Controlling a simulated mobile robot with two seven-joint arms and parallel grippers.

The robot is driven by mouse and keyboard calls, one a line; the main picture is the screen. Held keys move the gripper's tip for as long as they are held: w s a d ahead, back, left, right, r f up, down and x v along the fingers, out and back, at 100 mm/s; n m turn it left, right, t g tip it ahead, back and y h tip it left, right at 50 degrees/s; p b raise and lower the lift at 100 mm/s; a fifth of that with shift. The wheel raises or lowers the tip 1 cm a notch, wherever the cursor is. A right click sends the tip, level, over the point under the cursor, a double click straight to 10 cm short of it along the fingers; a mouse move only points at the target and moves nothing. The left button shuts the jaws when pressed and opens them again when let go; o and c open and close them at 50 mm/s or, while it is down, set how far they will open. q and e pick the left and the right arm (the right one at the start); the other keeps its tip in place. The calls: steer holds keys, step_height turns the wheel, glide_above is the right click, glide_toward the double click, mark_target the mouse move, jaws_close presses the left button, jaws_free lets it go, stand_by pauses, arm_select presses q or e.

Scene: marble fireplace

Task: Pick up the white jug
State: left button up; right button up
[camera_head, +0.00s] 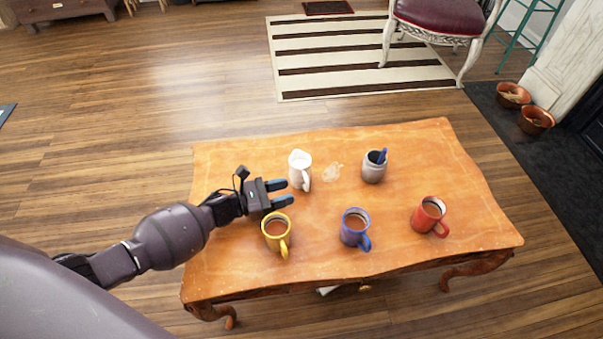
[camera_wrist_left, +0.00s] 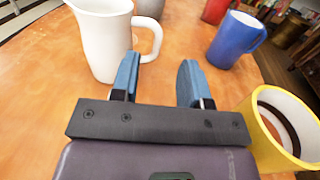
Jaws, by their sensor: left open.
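The white jug (camera_head: 299,169) stands upright on the wooden table, left of the table's middle towards the back. Its handle faces the near right side. My left gripper (camera_head: 281,192) is open and empty, just in front of the jug and a little to its left. In the left wrist view the white jug (camera_wrist_left: 104,40) stands ahead at the upper left. Its handle is ahead of the left blue finger of my left gripper (camera_wrist_left: 158,82), and they look close; I cannot tell if they touch. My right gripper is in neither view.
A yellow mug (camera_head: 276,233) is close to my left gripper. A blue mug (camera_head: 355,228), a red mug (camera_head: 428,216) and a grey pot (camera_head: 373,167) with a blue item stand on the table (camera_head: 320,262). The table's right back corner is clear.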

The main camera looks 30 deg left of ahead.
mark_target(306, 187)
arm_select(q)
steer(key=w+d, duration=0.1)
steer(key=w+d+f+b, duration=0.1)
steer(key=w, duration=0.1)
steer(key=shift+d+f, duration=0.1)
steer(key=shift+d, duration=0.3)
steer(key=shift+w+d, duration=0.35)
steer(key=shift+c, duration=0.4)
jaws_close()
